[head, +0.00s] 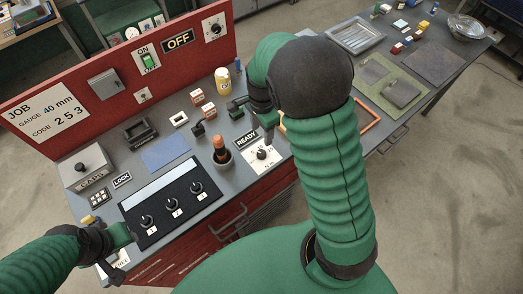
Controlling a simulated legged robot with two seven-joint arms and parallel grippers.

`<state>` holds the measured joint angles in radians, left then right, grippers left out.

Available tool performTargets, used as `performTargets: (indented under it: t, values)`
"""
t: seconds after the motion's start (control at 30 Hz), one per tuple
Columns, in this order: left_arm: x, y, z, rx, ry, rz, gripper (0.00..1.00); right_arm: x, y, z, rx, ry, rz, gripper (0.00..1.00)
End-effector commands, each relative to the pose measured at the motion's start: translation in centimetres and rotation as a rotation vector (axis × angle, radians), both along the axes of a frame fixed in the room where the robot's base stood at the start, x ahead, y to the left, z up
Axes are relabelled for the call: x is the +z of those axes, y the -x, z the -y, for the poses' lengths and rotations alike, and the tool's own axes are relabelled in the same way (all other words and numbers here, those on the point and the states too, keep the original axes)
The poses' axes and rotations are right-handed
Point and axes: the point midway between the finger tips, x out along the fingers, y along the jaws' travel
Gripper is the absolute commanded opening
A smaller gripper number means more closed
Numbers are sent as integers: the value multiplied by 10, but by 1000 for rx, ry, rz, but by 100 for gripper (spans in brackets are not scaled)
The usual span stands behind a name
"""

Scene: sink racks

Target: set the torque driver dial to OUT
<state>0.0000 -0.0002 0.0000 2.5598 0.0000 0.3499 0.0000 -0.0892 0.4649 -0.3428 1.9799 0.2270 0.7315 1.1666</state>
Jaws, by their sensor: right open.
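A small white dial plate with a dark knob (262,154) lies on the bench beside a READY sign (246,140). It may be the torque driver dial, but its lettering is too small to read. My right gripper (256,118) hangs just above and behind this dial, open and apparently empty. My right forearm hides part of the bench there.
A black-and-white panel with several knobs (173,203) lies at the front left. The red back board (120,62) carries an OFF sign, a green switch (149,62) and another dial (215,28). A yellow can (222,80) and small blocks stand behind. An orange frame (370,118) lies right.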

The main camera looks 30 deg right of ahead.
Motion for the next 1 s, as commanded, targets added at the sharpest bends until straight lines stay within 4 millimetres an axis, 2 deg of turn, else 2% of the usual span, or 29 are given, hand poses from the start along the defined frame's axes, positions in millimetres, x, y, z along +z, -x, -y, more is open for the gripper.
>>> performTargets:
  t: [0.1, 0.3, 0.5, 0.63, 0.87, 1.0]
  values:
    - [5, 0, 0, 0, 0, 0, 36, -32, 1, 1, -1, 0, -8, 54]
    - [11, 0, 0, 0, 0, 0, 36, -83, 1, 1, 0, 0, -8, 54]
    - [15, 0, 0, 0, 0, 0, 36, -117, 1, 1, 1, 0, -4, 54]
    - [15, 0, 0, 0, 0, 0, 36, -125, 1, 0, 2, 0, -1, 54]
    - [15, 0, 0, 0, 0, -1, 36, -126, 0, 0, 3, 1, -1, 53]
    - [15, 0, 0, 0, 0, -1, 36, -126, 0, 0, 3, 1, -1, 34]
